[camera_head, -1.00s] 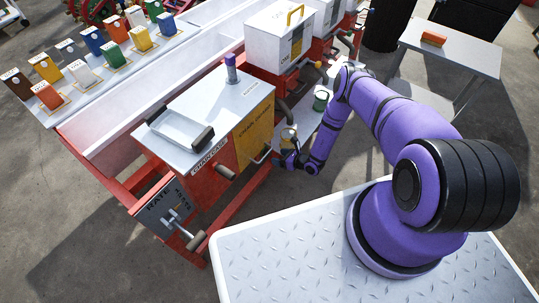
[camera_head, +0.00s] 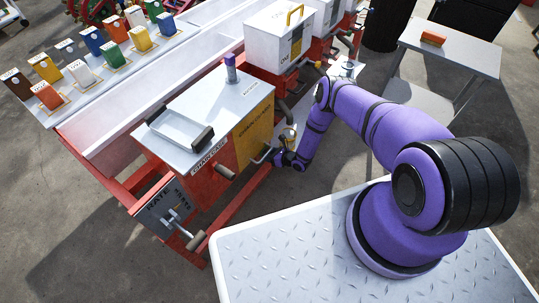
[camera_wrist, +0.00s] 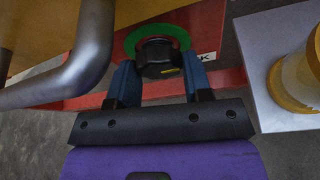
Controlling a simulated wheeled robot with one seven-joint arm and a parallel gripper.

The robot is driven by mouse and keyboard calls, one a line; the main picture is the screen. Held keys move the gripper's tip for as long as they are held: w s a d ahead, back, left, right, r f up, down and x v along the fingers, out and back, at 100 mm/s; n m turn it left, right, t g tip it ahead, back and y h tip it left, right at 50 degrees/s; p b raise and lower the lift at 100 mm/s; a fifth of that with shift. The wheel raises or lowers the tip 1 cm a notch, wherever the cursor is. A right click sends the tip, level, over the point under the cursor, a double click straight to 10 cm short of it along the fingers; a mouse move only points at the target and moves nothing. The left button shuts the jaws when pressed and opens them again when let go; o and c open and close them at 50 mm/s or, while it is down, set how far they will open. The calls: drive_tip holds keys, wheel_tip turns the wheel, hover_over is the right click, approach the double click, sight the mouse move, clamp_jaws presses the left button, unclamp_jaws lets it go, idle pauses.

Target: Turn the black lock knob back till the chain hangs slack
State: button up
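The black lock knob (camera_wrist: 158,57) shows in the wrist view, with a yellow mark on its near face and a green ring around its base. It sits on a red plate with a partly hidden label ending in K. My gripper (camera_wrist: 159,78) has one blue finger at each side of the knob. The fingers stand apart at about the knob's width; whether they press on it is not clear. In the head view my gripper (camera_head: 287,160) is low beside the yellow side of the chain case (camera_head: 211,118). I cannot make out the chain.
A thick grey bent bar (camera_wrist: 85,60) is close left of my gripper in the wrist view. A pale plate (camera_wrist: 265,75) with a yellowish cylinder (camera_wrist: 297,82) is at the right. A white hopper (camera_head: 278,43) stands behind the chain case.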

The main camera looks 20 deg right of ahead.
idle(0.4)
drive_tip(key=n+t+h, duration=0.2)
drive_tip(key=n, duration=0.1)
drive_tip(key=n+t+h, duration=0.1)
drive_tip(key=n+h, duration=0.1)
drive_tip(key=n, duration=0.2)
drive_tip(key=shift+t, duration=0.4)
drive_tip(key=shift+n, duration=0.3)
idle(0.4)
drive_tip(key=o, duration=0.9)
drive_tip(key=shift+s, duration=0.1)
drive_tip(key=v, duration=1)
drive_tip(key=shift+s, duration=0.3)
